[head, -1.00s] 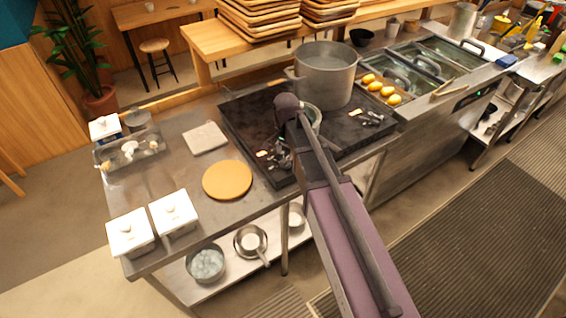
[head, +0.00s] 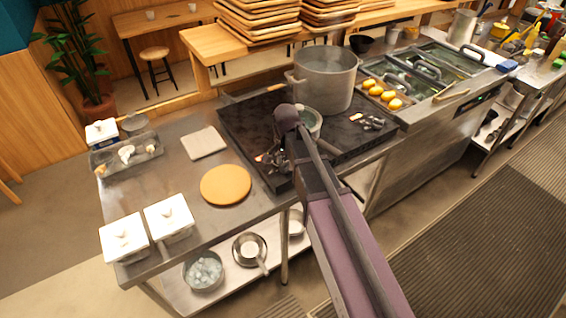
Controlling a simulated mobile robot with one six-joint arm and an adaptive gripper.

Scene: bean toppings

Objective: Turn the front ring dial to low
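The black stove (head: 238,128) stands on the steel counter. A cluster of metal controls (head: 367,122) shows on its front right part; the dial settings are too small to read. A second dark, shiny cluster lies at the stove's front left, where my gripper (head: 272,160) is. My gripper is at or just above that spot, largely hidden behind my own arm. I cannot tell its fingers from the controls there, nor whether it touches a dial. A large steel pot (head: 325,82) and a smaller pot (head: 312,118) stand on the stove.
A round wooden board (head: 226,185), a grey square tile (head: 204,143) and white lidded boxes (head: 122,239) stand on the counter left of the stove. A tray of yellow items (head: 381,92) lies right of the large pot. The counter between board and stove is clear.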

